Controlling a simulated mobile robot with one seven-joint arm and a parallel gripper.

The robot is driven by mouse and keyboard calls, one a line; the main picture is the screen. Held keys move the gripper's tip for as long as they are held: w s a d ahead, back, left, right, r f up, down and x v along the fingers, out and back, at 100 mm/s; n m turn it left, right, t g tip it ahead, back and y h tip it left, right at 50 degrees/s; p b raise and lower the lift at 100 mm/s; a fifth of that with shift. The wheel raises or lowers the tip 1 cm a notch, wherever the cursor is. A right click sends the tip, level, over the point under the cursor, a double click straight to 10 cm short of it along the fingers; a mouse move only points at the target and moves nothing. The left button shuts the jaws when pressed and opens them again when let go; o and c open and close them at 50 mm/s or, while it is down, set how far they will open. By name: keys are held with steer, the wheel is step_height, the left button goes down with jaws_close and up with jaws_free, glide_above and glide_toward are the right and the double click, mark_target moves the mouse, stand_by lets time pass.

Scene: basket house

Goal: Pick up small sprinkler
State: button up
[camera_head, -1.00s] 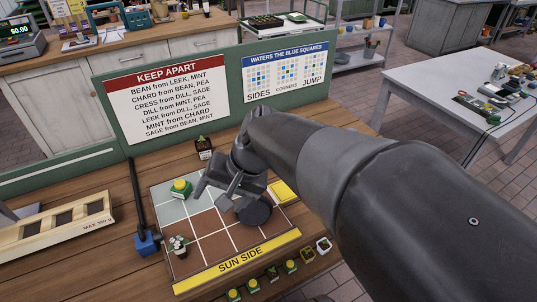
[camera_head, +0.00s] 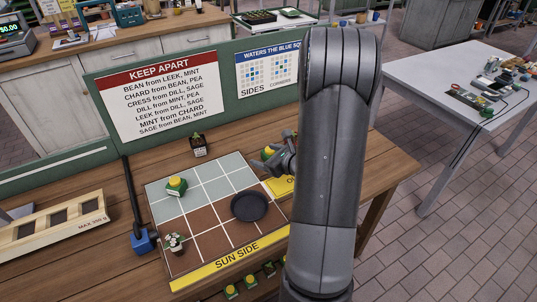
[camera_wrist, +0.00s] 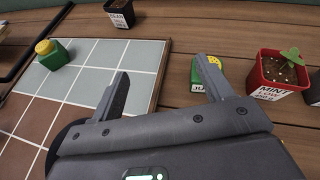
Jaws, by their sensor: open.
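Two green blocks with yellow tops are in view, and I cannot tell for sure which is the small sprinkler. One (camera_head: 176,187) stands on the grid board's back left and also shows in the wrist view (camera_wrist: 52,56). The other (camera_head: 268,152) is on the bench beyond the board's right edge. In the wrist view this second block (camera_wrist: 196,76) has a dotted yellow face and a partly hidden label, and sits by my right fingertip. My gripper (camera_wrist: 163,68) is open, with nothing between its fingers. In the head view my gripper (camera_head: 284,152) is beside the second block, partly covering it.
The grid board (camera_head: 222,185) holds a black round dish (camera_head: 249,206) and a potted plant (camera_head: 174,243). A red pot labelled mint (camera_wrist: 275,78) stands right of the second block. A dark pot (camera_head: 198,146) stands behind the board.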

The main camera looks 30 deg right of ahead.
mark_target(267, 152)
steer(key=d+f+m+h, duration=0.1)
steer(key=d, duration=0.1)
steer(key=d+f+m, duration=0.1)
steer(key=f, duration=0.1)
steer(key=d+f+m+h, duration=0.1)
steer(key=d, duration=0.1)
steer(key=shift+s+d+f+m+h, duration=0.2)
steer(key=shift+s+d+m+h, duration=0.1)
steer(key=shift+s, duration=0.1)
steer(key=shift+w+d+f, duration=0.15)
steer(key=shift+w+f, duration=0.1)
steer(key=shift+w, duration=0.05)
steer(key=x, duration=1)
steer(key=shift+w+d+r, duration=0.15)
steer(key=shift+r, duration=0.05)
steer(key=shift+c, duration=0.2)
steer(key=c, duration=1.1)
